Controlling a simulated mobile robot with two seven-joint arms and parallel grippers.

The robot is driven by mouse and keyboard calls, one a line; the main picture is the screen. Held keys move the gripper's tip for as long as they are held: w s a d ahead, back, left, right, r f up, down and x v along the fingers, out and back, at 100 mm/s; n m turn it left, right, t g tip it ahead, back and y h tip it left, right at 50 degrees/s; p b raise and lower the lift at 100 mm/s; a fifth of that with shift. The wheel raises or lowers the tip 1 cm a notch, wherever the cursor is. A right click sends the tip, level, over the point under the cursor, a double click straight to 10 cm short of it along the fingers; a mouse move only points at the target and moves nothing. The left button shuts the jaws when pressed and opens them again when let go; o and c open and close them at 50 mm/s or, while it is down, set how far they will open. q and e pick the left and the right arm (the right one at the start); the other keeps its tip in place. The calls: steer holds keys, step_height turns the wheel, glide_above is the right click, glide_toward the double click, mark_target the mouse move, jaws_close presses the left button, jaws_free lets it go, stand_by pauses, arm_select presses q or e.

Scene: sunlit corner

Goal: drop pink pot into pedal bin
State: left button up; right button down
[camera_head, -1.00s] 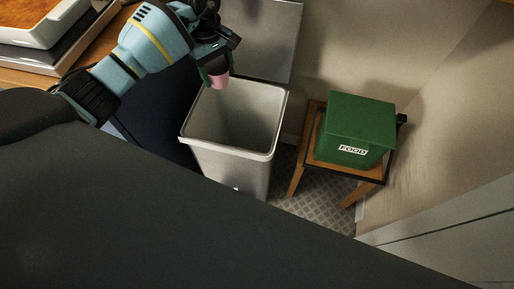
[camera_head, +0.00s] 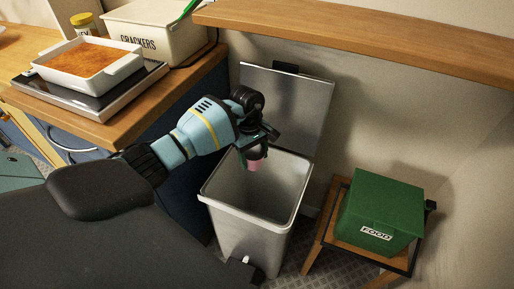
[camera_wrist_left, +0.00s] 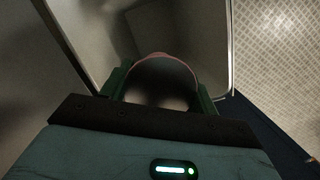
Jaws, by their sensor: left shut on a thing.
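The pedal bin (camera_head: 244,213) is a pale grey, square, open-topped bin with its lid (camera_head: 309,108) raised at the back. My left gripper (camera_head: 256,157) is above the bin's opening, near its back left side. It is shut on the small pink pot (camera_head: 254,165), whose lower part shows below the fingers. In the left wrist view, the pot (camera_wrist_left: 160,57) shows as a dark round mouth with a pink rim between the green fingers, with the bin's inside (camera_wrist_left: 185,30) beyond it. My right gripper is not in view.
A green food box (camera_head: 380,212) stands on a small wooden stool (camera_head: 330,228) right of the bin. A counter (camera_head: 150,110) at the left holds a baking dish (camera_head: 90,68) and a crackers tin (camera_head: 155,38). A wooden shelf (camera_head: 380,38) runs along the wall above the bin.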

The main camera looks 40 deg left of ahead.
arm_select(q)
step_height(320, 180, down, 2)
steer(key=shift+f+b, duration=0.25)
steer(key=shift+b, duration=0.3)
steer(key=shift+f+b, duration=0.3)
steer(key=shift+f, duration=0.2)
steer(key=o, duration=1)
steer(key=shift+o, duration=0.2)
steer(key=shift+r, duration=0.1)
steer(key=shift+w+a+r, duration=0.1)
steer(key=shift+a+r, duration=0.1)
steer(key=shift+r, duration=1.1)
steer(key=shift+a+r, duration=0.15)
steer(key=shift+r, duration=1.1)
steer(key=shift+w+a+r, duration=0.1)
steer(key=shift+a+r, duration=0.1)
steer(key=shift+r, duration=1.1)
